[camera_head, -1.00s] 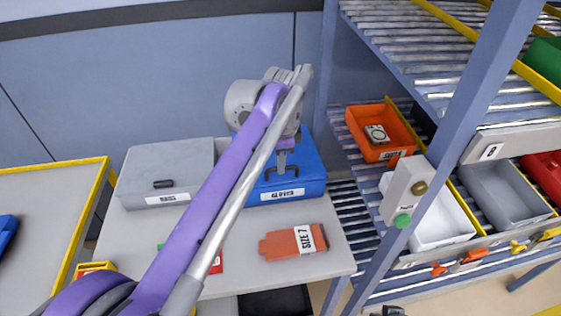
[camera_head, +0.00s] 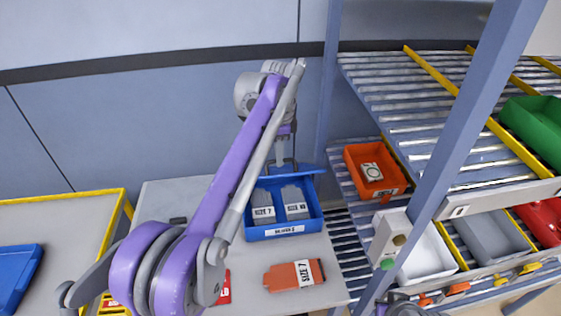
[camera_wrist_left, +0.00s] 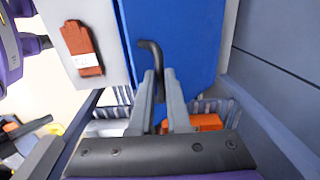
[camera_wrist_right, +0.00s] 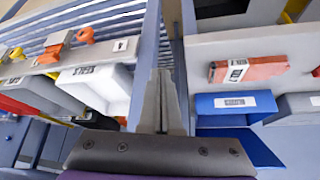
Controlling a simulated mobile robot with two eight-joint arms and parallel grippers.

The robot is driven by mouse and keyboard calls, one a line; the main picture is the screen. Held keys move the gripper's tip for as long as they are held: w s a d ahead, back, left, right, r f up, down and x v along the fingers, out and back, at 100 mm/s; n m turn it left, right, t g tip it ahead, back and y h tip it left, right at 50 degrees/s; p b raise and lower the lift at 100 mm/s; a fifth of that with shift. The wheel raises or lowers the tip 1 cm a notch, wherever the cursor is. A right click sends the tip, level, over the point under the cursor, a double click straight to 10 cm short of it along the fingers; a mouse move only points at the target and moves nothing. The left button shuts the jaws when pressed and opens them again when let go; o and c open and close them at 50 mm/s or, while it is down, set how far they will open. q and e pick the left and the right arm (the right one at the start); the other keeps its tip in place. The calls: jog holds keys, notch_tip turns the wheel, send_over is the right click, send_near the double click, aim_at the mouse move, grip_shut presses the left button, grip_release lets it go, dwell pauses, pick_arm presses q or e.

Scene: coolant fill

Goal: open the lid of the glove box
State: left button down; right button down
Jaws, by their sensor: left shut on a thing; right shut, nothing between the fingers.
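The blue glove box (camera_head: 270,234) stands on the grey table, its front label reading gloves. Its lid (camera_head: 308,171) is raised at the back, and packs labelled with sizes (camera_head: 263,209) show in two compartments inside. My left gripper (camera_head: 283,163) is at the raised lid. In the left wrist view its fingers (camera_wrist_left: 162,92) are shut on the dark bent handle (camera_wrist_left: 152,52) of the blue lid (camera_wrist_left: 185,40). My right gripper (camera_wrist_right: 161,92) is shut and empty, apart from the box; the open box (camera_wrist_right: 215,105) and lid (camera_wrist_right: 255,148) show beyond it.
An orange size 7 pack (camera_head: 294,274) lies on the table in front of the box. A grey box (camera_head: 160,205) stands left, partly behind my left arm. A roller rack with an orange bin (camera_head: 370,170) and a blue-grey post (camera_head: 440,160) stands close on the right.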

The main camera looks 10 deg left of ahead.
pick_arm(q)
jog(key=shift+w+a, duration=0.2)
jog(key=shift+w, duration=0.25)
